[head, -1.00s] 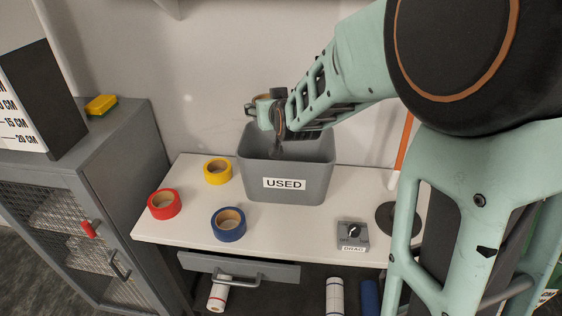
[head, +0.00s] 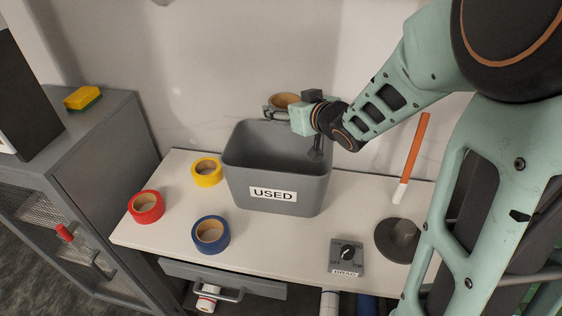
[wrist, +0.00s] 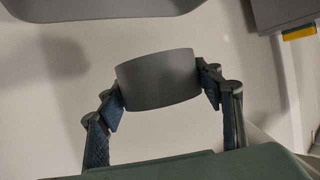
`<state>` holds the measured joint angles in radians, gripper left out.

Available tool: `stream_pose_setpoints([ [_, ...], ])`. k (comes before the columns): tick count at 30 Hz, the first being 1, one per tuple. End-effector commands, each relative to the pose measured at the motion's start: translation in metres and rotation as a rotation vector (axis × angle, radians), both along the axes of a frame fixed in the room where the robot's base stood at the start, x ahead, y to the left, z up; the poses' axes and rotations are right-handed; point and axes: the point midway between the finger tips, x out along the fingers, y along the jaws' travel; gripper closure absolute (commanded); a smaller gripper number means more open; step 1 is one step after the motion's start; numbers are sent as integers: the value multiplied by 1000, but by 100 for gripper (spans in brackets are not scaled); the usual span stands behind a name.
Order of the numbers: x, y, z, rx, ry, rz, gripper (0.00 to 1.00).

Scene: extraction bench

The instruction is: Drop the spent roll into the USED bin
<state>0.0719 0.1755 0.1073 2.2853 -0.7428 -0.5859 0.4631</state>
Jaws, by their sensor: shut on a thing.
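The grey USED bin (head: 300,194) stands upright on the white bench, its open top facing up and its visible interior empty. My gripper (head: 283,107) is above the bin's back rim, near the wall. It is shut on a roll (head: 285,100) with a brown core. In the wrist view the roll (wrist: 157,80) shows as a plain dark grey band between the two blue-padded fingers. From the head view I cannot tell exactly how far the roll is behind or over the bin's opening.
Red (head: 146,207), yellow (head: 206,171) and blue (head: 210,235) tape rolls lie left of the bin. A grey cabinet (head: 110,135) carries a sponge (head: 82,97).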

Motion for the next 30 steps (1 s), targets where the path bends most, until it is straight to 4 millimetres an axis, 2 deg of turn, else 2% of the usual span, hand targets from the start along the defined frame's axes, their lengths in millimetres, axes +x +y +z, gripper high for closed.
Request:
stream_pose_setpoints([
  [8, -1, 0, -8, 0, 0, 2, 58],
  [22, 0, 0, -56, 1, -1, 2, 58],
  [30, 0, 0, -60, 0, -1, 2, 58],
])
